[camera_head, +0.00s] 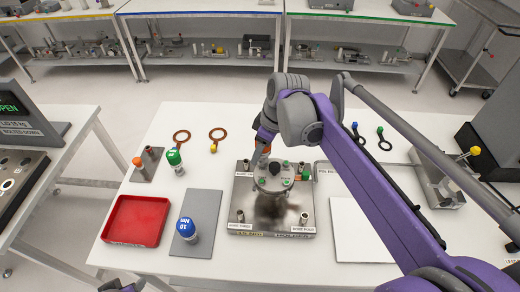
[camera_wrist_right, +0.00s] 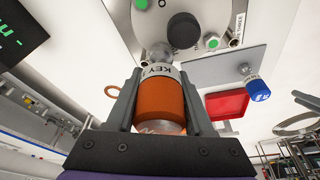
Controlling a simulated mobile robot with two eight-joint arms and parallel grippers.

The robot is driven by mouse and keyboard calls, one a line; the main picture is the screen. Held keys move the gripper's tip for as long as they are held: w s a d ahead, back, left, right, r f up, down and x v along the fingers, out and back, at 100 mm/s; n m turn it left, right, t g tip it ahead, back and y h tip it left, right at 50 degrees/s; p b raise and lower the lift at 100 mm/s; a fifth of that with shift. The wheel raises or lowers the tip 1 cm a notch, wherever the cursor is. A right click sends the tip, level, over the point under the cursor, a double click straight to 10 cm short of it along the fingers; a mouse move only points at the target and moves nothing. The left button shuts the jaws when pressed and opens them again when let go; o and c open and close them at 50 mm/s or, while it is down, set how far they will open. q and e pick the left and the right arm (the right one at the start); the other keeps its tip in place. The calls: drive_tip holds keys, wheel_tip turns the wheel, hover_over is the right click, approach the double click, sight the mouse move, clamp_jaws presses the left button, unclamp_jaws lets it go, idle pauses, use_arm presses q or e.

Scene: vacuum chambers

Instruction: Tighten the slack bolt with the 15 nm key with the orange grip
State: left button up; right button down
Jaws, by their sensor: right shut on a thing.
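My right gripper (camera_wrist_right: 158,110) is shut on the key with the orange grip (camera_wrist_right: 160,98), whose white collar reads "KEY". In the head view the orange of the key (camera_head: 263,137) shows partly behind my arm. The key's metal end points at the flange of the vacuum chamber (camera_head: 272,178); I cannot tell whether it touches a bolt. The flange has a black centre knob (camera_wrist_right: 184,30) and green-marked bolts, one a green bolt (camera_wrist_right: 213,42) right of the key. Which bolt is slack I cannot tell.
A blue 10 Nm key (camera_head: 187,229) stands on a grey mat (camera_head: 202,207) beside a red tray (camera_head: 135,220). A green-topped key (camera_head: 174,158) and a metal holder (camera_head: 148,164) stand farther back. A white pad (camera_head: 358,232) lies right of the chamber plate.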

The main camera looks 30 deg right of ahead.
use_arm(q)
drive_tip(key=shift+r, duration=0.1)
use_arm(e)
drive_tip(key=shift+m, duration=1.2)
drive_tip(key=shift+h, duration=0.3)
drive_tip(key=shift+d+m, duration=0.15)
drive_tip(key=shift+m, duration=0.75)
drive_tip(key=shift+w+r+p, duration=0.2)
drive_tip(key=shift+r+p, duration=0.15)
drive_tip(key=shift+r, duration=0.3)
use_arm(q)
drive_tip(key=shift+w+r+p, duration=0.2)
drive_tip(key=shift+w+r, duration=0.1)
drive_tip(key=shift+r, duration=0.2)
drive_tip(key=shift+w+r+p, duration=0.15)
drive_tip(key=shift+w+r, duration=0.1)
drive_tip(key=shift+r, duration=0.25)
use_arm(e)
drive_tip(key=shift+s+r, duration=0.1)
drive_tip(key=shift+r, duration=0.5)
